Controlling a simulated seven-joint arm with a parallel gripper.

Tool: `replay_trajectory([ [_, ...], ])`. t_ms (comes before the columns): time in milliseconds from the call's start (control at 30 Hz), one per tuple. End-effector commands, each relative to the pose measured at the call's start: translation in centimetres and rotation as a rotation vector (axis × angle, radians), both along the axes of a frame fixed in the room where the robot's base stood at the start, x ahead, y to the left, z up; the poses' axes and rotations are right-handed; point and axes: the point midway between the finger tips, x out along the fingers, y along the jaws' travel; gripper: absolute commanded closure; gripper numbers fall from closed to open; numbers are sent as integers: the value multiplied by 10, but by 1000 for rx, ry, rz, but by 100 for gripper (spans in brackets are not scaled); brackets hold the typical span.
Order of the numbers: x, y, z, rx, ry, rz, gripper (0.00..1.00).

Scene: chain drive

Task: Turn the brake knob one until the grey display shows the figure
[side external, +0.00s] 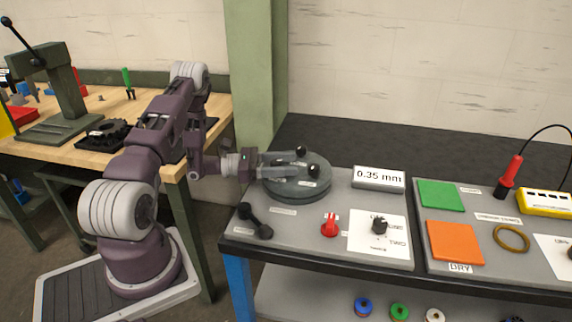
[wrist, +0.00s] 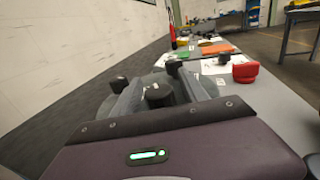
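The grey display (side external: 379,178) reads 0.35 mm in the side view. A black knob (side external: 379,226) stands on a white card with small printed labels, one reading TWO. A red knob (side external: 330,228) sits to its left and also shows in the wrist view (wrist: 245,72). I cannot read which of these is brake knob one. My gripper (side external: 300,163) is over a round grey disc (side external: 290,190) at the bench's back left. Its two fingers are apart. In the wrist view, a black knob (wrist: 158,95) shows between the fingers; contact is unclear.
A black two-ended handle (side external: 255,222) is at the bench's front left. To the right are a green pad (side external: 441,195), an orange pad (side external: 455,242), a brown ring (side external: 511,239), a red probe (side external: 509,177) and a yellow box (side external: 545,202). A green post (side external: 252,90) rises behind my arm.

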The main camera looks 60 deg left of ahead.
Motion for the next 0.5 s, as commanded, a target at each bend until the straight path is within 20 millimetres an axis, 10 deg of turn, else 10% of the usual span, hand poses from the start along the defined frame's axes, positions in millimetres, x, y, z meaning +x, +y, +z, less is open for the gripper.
replay_trajectory([
  [233, 0, 0, 0, 0, 0, 0, 97],
  [500, 1, 3, 0, -9, 1, 143, 100],
])
